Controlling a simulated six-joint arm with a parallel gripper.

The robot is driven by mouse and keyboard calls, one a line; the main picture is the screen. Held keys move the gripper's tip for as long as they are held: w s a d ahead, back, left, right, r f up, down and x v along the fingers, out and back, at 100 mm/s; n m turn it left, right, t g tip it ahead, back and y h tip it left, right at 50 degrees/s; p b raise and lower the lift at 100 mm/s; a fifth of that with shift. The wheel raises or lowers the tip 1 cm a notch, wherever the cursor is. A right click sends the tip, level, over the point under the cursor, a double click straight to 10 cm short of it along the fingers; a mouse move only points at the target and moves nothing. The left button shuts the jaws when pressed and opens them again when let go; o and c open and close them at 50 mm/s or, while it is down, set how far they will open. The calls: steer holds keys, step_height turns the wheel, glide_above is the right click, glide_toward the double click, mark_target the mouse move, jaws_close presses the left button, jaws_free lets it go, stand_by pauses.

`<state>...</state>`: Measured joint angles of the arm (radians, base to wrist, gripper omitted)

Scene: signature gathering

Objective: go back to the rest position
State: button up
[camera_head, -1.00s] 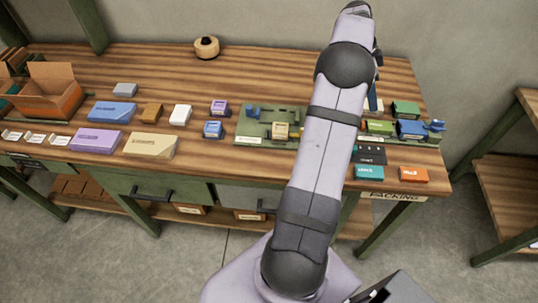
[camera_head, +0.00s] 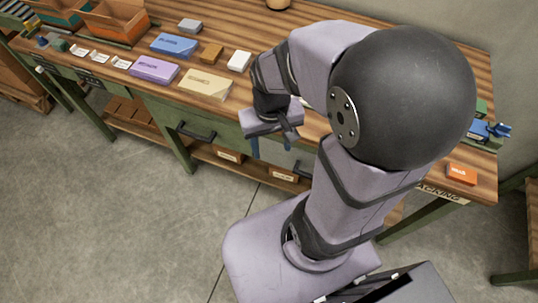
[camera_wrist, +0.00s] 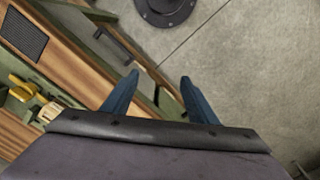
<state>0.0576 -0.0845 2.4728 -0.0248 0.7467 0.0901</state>
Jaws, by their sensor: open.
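My gripper (camera_head: 274,150) hangs just in front of the bench's front edge in the head view, its blue fingers pointing down. In the wrist view, the two blue fingers (camera_wrist: 158,95) stand apart with nothing between them. My arm is folded, with its large dark elbow joint at the upper right of the head view. It hides the middle and right part of the wooden bench (camera_head: 140,92).
An open carton (camera_head: 113,20) stands at the back left. Floor in front is clear.

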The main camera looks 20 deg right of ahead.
steer(key=shift+s+a+f+n, duration=0.2)
steer(key=shift+s+a+n, duration=0.2)
steer(key=shift+s, duration=0.2)
steer(key=shift+s+a+f+n, duration=0.2)
steer(key=shift+s+a+n, duration=0.1)
steer(key=shift+s+a, duration=0.25)
